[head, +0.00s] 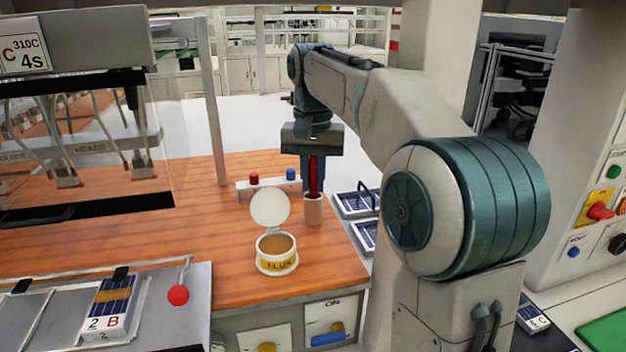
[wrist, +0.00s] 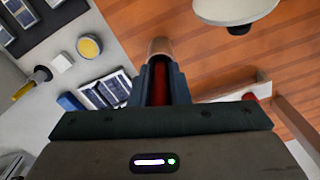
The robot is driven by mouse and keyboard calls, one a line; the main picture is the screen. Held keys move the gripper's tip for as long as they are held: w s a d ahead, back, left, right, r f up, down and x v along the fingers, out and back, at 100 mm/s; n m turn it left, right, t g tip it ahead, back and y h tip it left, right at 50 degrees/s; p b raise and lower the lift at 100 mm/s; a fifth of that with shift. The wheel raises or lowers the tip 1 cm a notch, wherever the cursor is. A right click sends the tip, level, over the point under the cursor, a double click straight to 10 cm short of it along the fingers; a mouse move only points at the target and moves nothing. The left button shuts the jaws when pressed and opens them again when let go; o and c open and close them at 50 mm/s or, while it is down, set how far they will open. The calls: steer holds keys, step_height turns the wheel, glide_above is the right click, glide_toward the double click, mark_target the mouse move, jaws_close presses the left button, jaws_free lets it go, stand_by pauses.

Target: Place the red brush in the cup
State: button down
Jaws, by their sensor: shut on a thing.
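The red brush (head: 313,176) is upright between the fingers of my gripper (head: 314,187), which is shut on it. In the wrist view the brush (wrist: 160,88) shows as a red strip between the fingers of my gripper (wrist: 160,72). The cup (head: 313,211) is a small pinkish-brown cylinder standing upright on the wooden bench near its right edge. The brush and fingers are directly over the cup. The brush's lower end meets the cup's rim, and I cannot tell how far inside it is. The cup (wrist: 160,46) also shows just beyond the fingertips in the wrist view.
An open flux pot (head: 277,262) with a raised white lid (head: 270,208) stands just left of the cup. A white rack (head: 271,183) with red and blue knobs is behind. Solar-cell panels (head: 354,203) lie right of the bench (head: 180,235). A red ball-ended lever (head: 178,295) is front left.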

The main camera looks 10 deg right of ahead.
steer(key=shift+f, duration=0.2)
steer(key=c, duration=1.4)
jaws_free()
steer(key=shift+o, duration=0.2)
steer(key=shift+r+p, duration=0.6)
steer(key=shift+r, duration=3.35)
